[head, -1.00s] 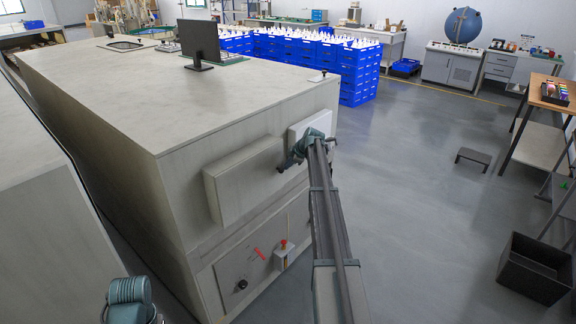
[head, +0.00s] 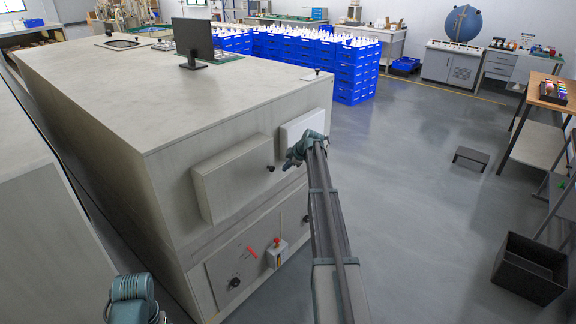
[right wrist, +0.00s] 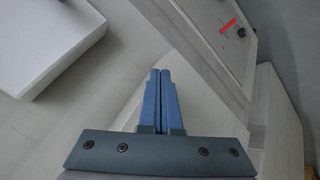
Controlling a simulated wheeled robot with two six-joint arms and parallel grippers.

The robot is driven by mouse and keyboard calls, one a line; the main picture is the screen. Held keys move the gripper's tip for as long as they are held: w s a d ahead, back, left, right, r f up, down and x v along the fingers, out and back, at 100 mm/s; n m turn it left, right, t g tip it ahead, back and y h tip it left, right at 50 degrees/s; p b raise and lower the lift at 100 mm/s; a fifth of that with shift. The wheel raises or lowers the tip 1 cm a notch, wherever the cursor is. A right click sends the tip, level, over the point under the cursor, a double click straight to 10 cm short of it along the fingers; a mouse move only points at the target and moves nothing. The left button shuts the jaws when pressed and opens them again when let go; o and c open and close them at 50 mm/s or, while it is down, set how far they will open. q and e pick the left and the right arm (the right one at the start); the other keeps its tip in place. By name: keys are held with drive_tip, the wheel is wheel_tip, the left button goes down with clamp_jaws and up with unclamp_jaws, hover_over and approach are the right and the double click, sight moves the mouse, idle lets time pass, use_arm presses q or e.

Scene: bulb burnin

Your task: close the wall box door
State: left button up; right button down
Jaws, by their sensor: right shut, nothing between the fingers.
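The wall box (head: 228,185) is a pale grey box on the end face of the big grey cabinet. Its front door looks flat against the box, with a black knob (head: 271,168) near the right edge. I cannot tell whether it is latched. My right gripper (head: 287,165) is just right of the knob, apart from it. In the right wrist view its blue fingers (right wrist: 161,75) are together and empty. A pale slab-like thing shows at upper left in that view (right wrist: 45,40). My left gripper is not in view; only a teal part of my left arm shows.
A white box (head: 303,128) sits right of the wall box, partly behind my right gripper. Below is a panel with a red handle (head: 251,252) and a red-topped switch (head: 277,250). Open floor lies right, with a low stool (head: 471,157) and black bin (head: 532,267).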

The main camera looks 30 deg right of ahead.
drive_tip(key=s+d+r+p, duration=0.3)
drive_tip(key=d+r+p, duration=0.2)
drive_tip(key=r+p, duration=0.2)
drive_tip(key=shift+r, duration=0.45)
drive_tip(key=shift+s, duration=0.1)
drive_tip(key=shift+a, duration=0.1)
drive_tip(key=s+a+f+m+g, duration=0.1)
drive_tip(key=s+a, duration=0.3)
drive_tip(key=a, duration=0.9)
drive_tip(key=s+a+f+m+g, duration=0.15)
drive_tip(key=s+a, duration=0.25)
drive_tip(key=a, duration=0.9)
drive_tip(key=s+a+f+g, duration=0.1)
drive_tip(key=s+a+g, duration=0.15)
drive_tip(key=a, duration=0.95)
drive_tip(key=s+a+m+g+h, duration=0.1)
drive_tip(key=s+a, duration=0.5)
drive_tip(key=s, duration=0.3)
drive_tip(key=s+a+m, duration=0.2)
drive_tip(key=s+a, duration=0.4)
drive_tip(key=s, duration=0.3)
drive_tip(key=s+a+m+g+h, duration=0.1)
drive_tip(key=s+a, duration=0.6)
drive_tip(key=s, duration=0.2)
drive_tip(key=shift+s+f+g+h, duration=0.25)
drive_tip(key=shift+f+g+h, duration=0.05)
drive_tip(key=shift+f, duration=0.1)
